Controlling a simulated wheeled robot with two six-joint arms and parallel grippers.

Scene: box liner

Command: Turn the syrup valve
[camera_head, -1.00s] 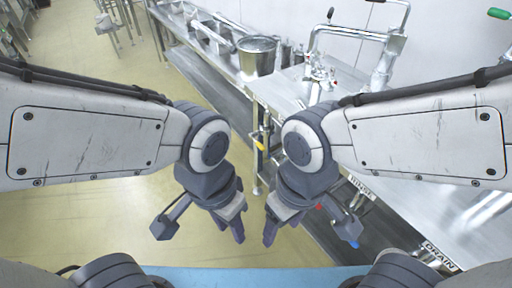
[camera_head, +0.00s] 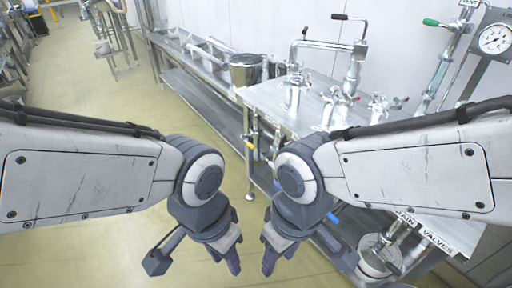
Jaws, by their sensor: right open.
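No label reading syrup is legible, so I cannot tell which valve is the syrup one. A black-gripped handle (camera_head: 348,17) tops a bent pipe at the back. Several small red-tipped valves (camera_head: 385,103) stand on the steel counter. A yellow handle (camera_head: 248,145) and a blue handle (camera_head: 333,217) are under its edge. My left gripper (camera_head: 226,258) and my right gripper (camera_head: 276,256) hang pointing down in front of the counter. Both look open and empty, apart from every valve.
The steel counter (camera_head: 265,96) runs from upper left to right, with a metal pot (camera_head: 246,70) on it. A pressure gauge (camera_head: 494,39) is at the upper right. A label reading valves (camera_head: 437,238) marks the lower right edge.

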